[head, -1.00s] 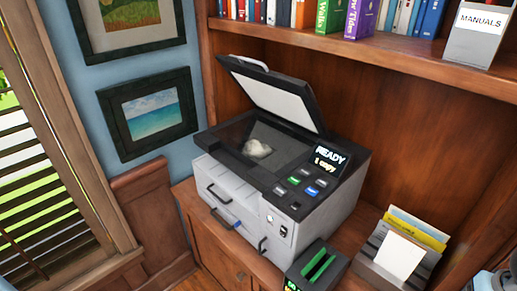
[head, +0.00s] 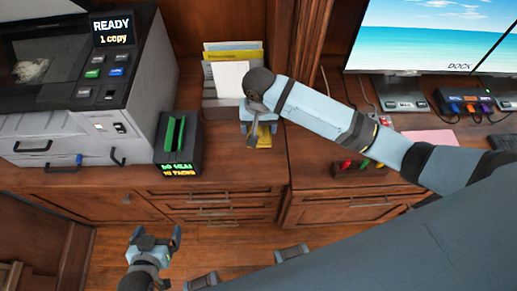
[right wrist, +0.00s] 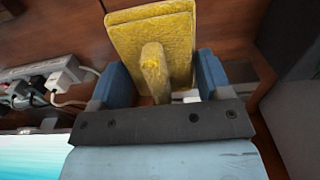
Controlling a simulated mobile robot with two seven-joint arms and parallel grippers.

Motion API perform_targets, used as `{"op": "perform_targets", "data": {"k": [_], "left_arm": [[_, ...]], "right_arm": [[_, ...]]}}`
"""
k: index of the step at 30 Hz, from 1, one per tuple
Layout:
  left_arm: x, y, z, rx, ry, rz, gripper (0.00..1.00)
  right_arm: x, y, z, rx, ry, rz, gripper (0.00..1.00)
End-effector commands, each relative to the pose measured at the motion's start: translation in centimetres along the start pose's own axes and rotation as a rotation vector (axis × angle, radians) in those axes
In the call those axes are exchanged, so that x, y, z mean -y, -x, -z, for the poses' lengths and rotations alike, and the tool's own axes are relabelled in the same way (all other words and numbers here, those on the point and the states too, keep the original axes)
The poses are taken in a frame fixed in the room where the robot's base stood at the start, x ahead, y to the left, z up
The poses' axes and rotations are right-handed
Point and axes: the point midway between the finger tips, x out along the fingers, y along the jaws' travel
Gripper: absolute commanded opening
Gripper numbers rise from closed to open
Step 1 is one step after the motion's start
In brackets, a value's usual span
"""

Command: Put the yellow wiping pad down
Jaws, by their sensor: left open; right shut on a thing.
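In the right wrist view the pad (right wrist: 183,35) shows as a square yellow slab with a raised grip block, between the two blue fingers of my right gripper (right wrist: 160,85). That gripper is shut on the pad. I cannot tell whether the pad touches the desk top (head: 225,160). My left gripper (head: 156,236) is open and empty, low over the floor in front of the drawers.
A copier (head: 150,100) with a READY screen stands at left. A black box with a green slot (head: 178,145) stands beside it. A letter holder (head: 215,98) stands behind the pad. Monitors, a hub (head: 465,103) and a red-green switch block (head: 360,168) are at right. Desk left of the pad is clear.

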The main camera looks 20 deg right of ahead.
Motion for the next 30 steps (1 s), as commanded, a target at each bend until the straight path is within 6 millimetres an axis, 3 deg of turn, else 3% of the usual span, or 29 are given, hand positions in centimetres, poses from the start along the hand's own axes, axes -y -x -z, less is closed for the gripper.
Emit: {"op": "perform_targets", "data": {"k": [3,9,17,24,30], "left_arm": [[0.1,-0.1,0.0,-0.003,-0.001,0.001,0.97],[0.2,-0.1,-0.1,-0.003,-0.001,0.002,0.97],[0.2,-0.2,-0.2,-0.002,-0.002,0.003,0.97],[0.2,-0.3,-0.5,0.000,-0.002,0.003,0.97],[0.2,-0.3,-0.5,0.001,-0.002,0.003,0.97]], "right_arm": [[-0.1,-3.3,0.0,0.001,-0.001,-0.004,0.44],[-0.1,-7.5,0.0,0.000,-0.001,-0.001,0.44],[0.0,-9.5,0.0,-0.001,0.000,0.000,0.44],[-0.1,-12.9,0.0,-0.001,0.001,-0.001,0.44],[-0.1,-13.1,0.1,-0.002,0.001,0.000,0.44]]}}
